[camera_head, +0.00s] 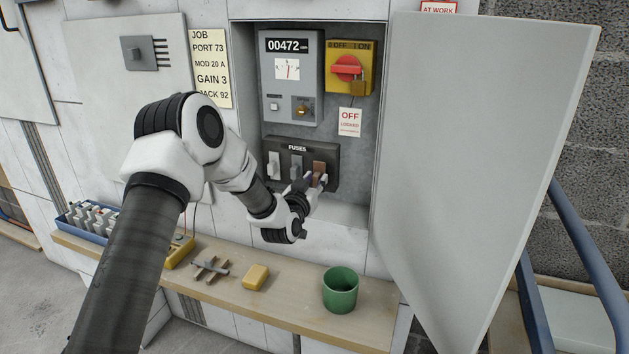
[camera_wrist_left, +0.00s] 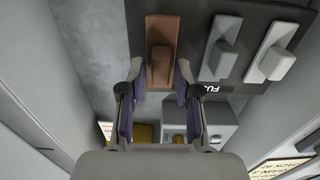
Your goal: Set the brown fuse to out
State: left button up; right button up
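The brown fuse (camera_head: 319,168) sits in the dark fuse panel (camera_head: 333,152), to the right of a grey fuse (camera_head: 296,166) and a white fuse (camera_head: 274,165). It also shows in the left wrist view (camera_wrist_left: 161,45), with a raised grip in its middle. My left gripper (camera_head: 313,183) is at the brown fuse's lower end. In the left wrist view my left gripper (camera_wrist_left: 161,78) is open, with one fingertip on each side of the fuse and no clear hold on its grip. My right gripper is not in view.
The cabinet door (camera_head: 475,150) stands open on the right. A meter (camera_head: 290,75) and a padlocked red switch (camera_head: 347,68) are above the fuses. The shelf (camera_head: 310,315) below carries a green cup (camera_head: 340,289), a yellow block (camera_head: 256,277) and a blue tray (camera_head: 75,228).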

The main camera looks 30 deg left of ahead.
pick_arm(q)
jog(key=shift+s, duration=0.15)
jog(key=v, duration=1.1)
jog(key=shift+s+d, duration=0.2)
jog(key=shift+s, duration=0.2)
